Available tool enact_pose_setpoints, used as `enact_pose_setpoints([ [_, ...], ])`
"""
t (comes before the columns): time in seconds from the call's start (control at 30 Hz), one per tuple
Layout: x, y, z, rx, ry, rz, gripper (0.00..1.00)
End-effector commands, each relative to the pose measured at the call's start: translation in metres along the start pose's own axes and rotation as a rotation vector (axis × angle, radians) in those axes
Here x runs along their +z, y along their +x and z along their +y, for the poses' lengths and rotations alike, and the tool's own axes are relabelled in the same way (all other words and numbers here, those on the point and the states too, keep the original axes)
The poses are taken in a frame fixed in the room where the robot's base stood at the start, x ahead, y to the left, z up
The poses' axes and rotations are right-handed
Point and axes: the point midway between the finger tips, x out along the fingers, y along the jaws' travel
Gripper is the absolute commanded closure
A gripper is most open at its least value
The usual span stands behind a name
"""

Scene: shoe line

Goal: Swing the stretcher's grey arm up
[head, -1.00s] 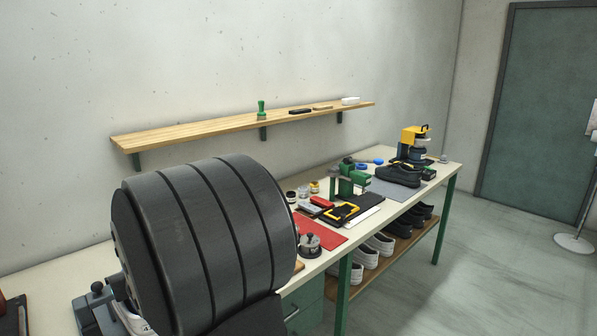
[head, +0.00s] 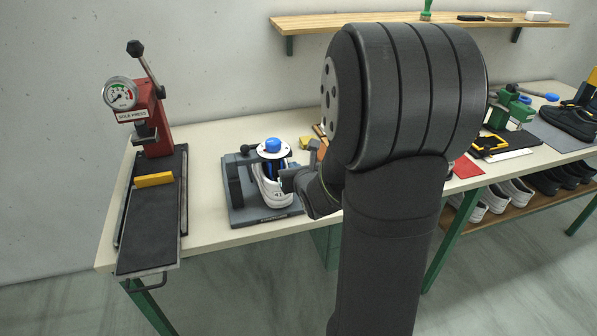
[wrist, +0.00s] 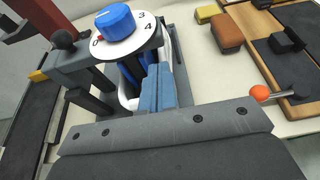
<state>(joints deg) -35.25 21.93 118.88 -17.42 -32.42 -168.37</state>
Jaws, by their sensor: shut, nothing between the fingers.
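The stretcher (head: 235,212) is a dark grey fixture on the bench, left of my arm in the head view. A white shoe (head: 272,193) sits in it, under a round white dial with a blue knob (head: 272,145). The stretcher's grey arm (wrist: 80,68) lies low to the left of the dial in the wrist view, with a black ball (wrist: 65,40) at its end. My gripper (wrist: 158,75) shows two blue fingers together, with nothing between them. They are close to the dial's front edge and over the shoe; whether they touch anything I cannot tell.
A red sole press (head: 155,115) with a gauge and a yellow block (head: 154,180) stands to the left. In the wrist view, a lever with an orange ball (wrist: 260,92) and brown and yellow blocks (wrist: 227,33) are at the right. Bare bench lies behind the stretcher.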

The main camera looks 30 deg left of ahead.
Motion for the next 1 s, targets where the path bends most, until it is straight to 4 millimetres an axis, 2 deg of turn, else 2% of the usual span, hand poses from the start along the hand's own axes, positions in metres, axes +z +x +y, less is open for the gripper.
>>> enact_pose_setpoints([
  [0.1, -0.001, 0.018, 0.000, 0.000, 0.001, 0.001, 1.00],
  [0.33, 0.000, 0.037, 0.000, 0.000, 0.000, 0.001, 1.00],
  [0.83, 0.001, 0.040, 0.000, 0.000, 0.000, 0.000, 1.00],
  [1.0, 0.008, 0.038, 0.002, 0.000, 0.000, -0.003, 1.00],
])
